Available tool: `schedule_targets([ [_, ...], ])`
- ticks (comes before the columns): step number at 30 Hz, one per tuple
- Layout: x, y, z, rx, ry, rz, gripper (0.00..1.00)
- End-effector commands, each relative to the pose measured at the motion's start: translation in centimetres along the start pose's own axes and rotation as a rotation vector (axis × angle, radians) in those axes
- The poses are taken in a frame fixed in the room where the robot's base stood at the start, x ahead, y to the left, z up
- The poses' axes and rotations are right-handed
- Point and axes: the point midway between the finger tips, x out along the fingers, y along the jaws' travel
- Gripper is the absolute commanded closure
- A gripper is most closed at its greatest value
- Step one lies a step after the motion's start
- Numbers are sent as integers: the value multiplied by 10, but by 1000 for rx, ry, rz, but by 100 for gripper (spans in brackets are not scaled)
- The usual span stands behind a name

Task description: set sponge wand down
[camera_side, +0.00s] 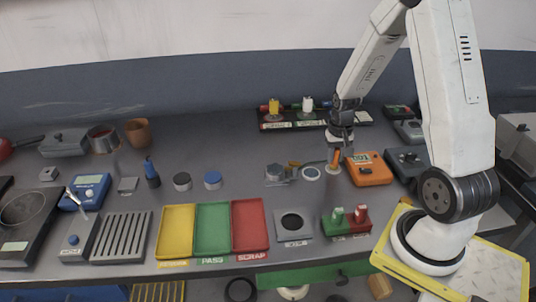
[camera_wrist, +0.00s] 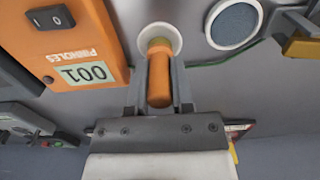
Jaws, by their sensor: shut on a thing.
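The sponge wand (camera_wrist: 159,82) has an orange handle and stands roughly upright between my fingers in the wrist view. My gripper (camera_wrist: 160,98) is shut on it. The wand's far end lies within the outline of a small white round holder (camera_wrist: 177,36); I cannot tell whether it rests on the bottom. In the side view the wand (camera_side: 335,157) shows as a short orange piece below my gripper (camera_side: 337,148), just left of the orange pinhole tester (camera_side: 369,169). The tester also shows in the wrist view (camera_wrist: 75,45), marked 001.
A white-rimmed dish with a blue-grey pad (camera_side: 311,173) sits left of the wand. A dark rack (camera_side: 290,121) with bottles stands behind. Yellow, green and red trays (camera_side: 213,205) lie at the front left. A red and green block (camera_side: 346,223) stands in front.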

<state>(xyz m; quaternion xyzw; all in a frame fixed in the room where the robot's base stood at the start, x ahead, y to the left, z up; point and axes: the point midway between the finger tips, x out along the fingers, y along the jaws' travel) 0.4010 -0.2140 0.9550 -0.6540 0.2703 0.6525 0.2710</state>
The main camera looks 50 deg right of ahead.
Motion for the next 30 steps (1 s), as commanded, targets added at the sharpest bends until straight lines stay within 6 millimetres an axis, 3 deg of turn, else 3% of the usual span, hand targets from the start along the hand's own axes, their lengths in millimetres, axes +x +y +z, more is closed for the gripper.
schedule_targets([
  [2, 2, 0, 0, 0, 0, 0, 100],
  [3, 2, 0, 0, 0, 1, 0, 59],
  [5, 1, 0, 0, 0, 1, 0, 40],
  [6, 1, 0, 0, 0, 1, 0, 36],
  [20, -2, 0, 0, 0, 1, 0, 36],
  [30, -30, 0, -1, 0, 4, 0, 36],
])
